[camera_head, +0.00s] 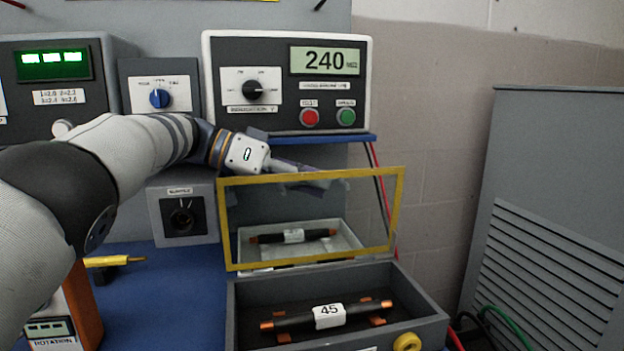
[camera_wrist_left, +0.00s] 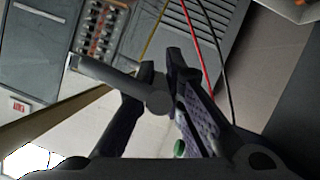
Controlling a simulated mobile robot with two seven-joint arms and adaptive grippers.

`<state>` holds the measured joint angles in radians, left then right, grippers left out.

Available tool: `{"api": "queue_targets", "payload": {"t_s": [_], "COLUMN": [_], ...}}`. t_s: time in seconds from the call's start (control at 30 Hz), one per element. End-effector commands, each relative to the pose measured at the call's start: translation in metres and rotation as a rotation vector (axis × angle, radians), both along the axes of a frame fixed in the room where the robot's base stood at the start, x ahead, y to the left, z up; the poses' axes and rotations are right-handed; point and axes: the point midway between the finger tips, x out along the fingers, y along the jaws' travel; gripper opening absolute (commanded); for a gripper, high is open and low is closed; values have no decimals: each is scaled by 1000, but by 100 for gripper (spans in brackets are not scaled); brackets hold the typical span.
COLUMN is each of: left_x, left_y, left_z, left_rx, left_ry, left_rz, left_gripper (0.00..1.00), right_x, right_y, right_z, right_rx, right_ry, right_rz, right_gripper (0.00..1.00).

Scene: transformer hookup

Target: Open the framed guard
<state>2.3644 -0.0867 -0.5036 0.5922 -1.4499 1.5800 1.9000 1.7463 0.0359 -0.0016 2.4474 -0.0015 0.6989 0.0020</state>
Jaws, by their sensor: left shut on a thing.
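The framed guard (camera_head: 397,213) is a clear pane in a yellow frame. It stands raised, close to upright, at the back of an open grey box (camera_head: 437,322). My left gripper (camera_head: 312,183) is at the guard's top edge, partly seen through the pane. In the left wrist view my left gripper (camera_wrist_left: 160,75) is shut on a grey bar (camera_wrist_left: 110,77), which looks like the guard's handle. In the box lies a black rod with copper ends and a white "45" label (camera_head: 329,310). My right gripper is not in view.
Behind the guard a pale tray (camera_head: 345,232) holds another copper-ended rod (camera_head: 268,238). A meter reading 240 (camera_head: 285,80) stands on a shelf above. A grey louvred cabinet (camera_head: 550,210) is at right. Red and black cables hang close to the guard's right side.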

Motion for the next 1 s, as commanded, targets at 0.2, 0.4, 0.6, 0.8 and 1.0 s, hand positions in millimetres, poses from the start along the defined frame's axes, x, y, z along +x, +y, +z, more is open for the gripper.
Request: {"api": "queue_targets", "payload": {"t_s": [0.2, 0.4, 0.6, 0.8, 1.0], "left_x": [0, 0, 0, 0, 3], "left_y": [0, 0, 0, 0, 1], "left_z": [0, 0, 0, 0, 0], "left_rx": [0, 0, 1, 1, 0], "left_ry": [-2, -2, -1, -1, -2], "left_rz": [2, 2, 1, 1, -1], "left_gripper": [0, 25, 30, 30, 30], "right_x": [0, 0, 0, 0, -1], "right_y": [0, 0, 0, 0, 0], "right_z": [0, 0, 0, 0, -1], "right_rx": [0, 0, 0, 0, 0], "right_ry": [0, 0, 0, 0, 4], "right_rz": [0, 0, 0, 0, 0], "right_gripper": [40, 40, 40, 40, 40]}}
